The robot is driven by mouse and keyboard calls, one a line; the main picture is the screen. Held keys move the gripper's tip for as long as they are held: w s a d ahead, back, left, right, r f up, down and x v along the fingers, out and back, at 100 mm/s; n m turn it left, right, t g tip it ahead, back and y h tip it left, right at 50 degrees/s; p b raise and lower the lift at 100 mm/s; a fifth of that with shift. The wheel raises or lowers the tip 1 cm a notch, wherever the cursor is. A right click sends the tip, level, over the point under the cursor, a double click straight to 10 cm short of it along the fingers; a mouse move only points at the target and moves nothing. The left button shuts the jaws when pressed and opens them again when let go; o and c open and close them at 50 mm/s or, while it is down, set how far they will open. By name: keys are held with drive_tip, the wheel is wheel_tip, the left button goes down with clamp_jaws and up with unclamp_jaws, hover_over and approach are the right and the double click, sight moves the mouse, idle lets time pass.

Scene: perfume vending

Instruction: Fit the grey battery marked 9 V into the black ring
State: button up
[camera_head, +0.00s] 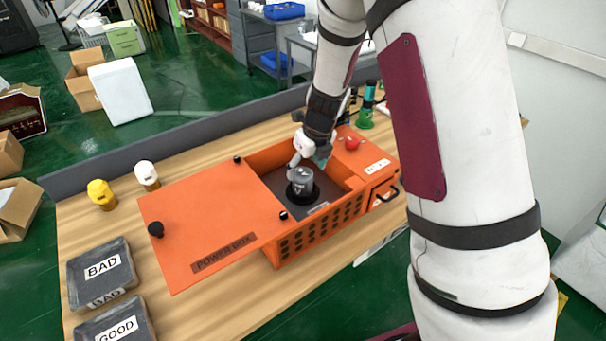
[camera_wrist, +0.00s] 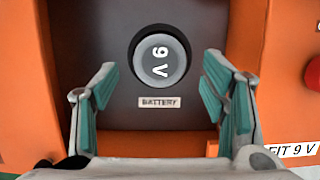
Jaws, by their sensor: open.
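The grey battery (camera_head: 301,180) marked 9 V stands upright inside the orange power box (camera_head: 330,229). In the wrist view its grey top (camera_wrist: 160,64) is encircled by the black ring (camera_wrist: 134,50), above a BATTERY label. In the head view the black ring (camera_head: 292,194) shows around the battery's foot. How deep the battery sits in it cannot be told.
The orange lid (camera_head: 205,215) lies left of the opening. A red button (camera_head: 352,142) and a FIT 9 V label (camera_wrist: 291,150) are on the box's right side. Yellow (camera_head: 101,195) and white (camera_head: 147,175) batteries, BAD (camera_head: 76,268) and GOOD (camera_head: 98,327) trays are on the left.

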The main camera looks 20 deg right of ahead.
drive_tip(key=s+a+r+n+y, duration=0.1)
drive_tip(key=s+r+n, duration=0.3)
drive_tip(key=r, duration=0.4)
drive_tip(key=s+r+n, duration=0.4)
drive_tip(key=r, duration=0.4)
drive_tip(key=s+r+n+t+h, duration=0.1)
drive_tip(key=s+r+n, duration=0.4)
drive_tip(key=s+n, duration=0.6)
drive_tip(key=s+r+n+t+h, duration=0.1)
drive_tip(key=s+r+n, duration=0.4)
drive_tip(key=s+n, duration=0.5)
drive_tip(key=n, duration=0.3)
drive_tip(key=shift+s+d+r, duration=0.3)
drive_tip(key=shift+s, duration=0.1)
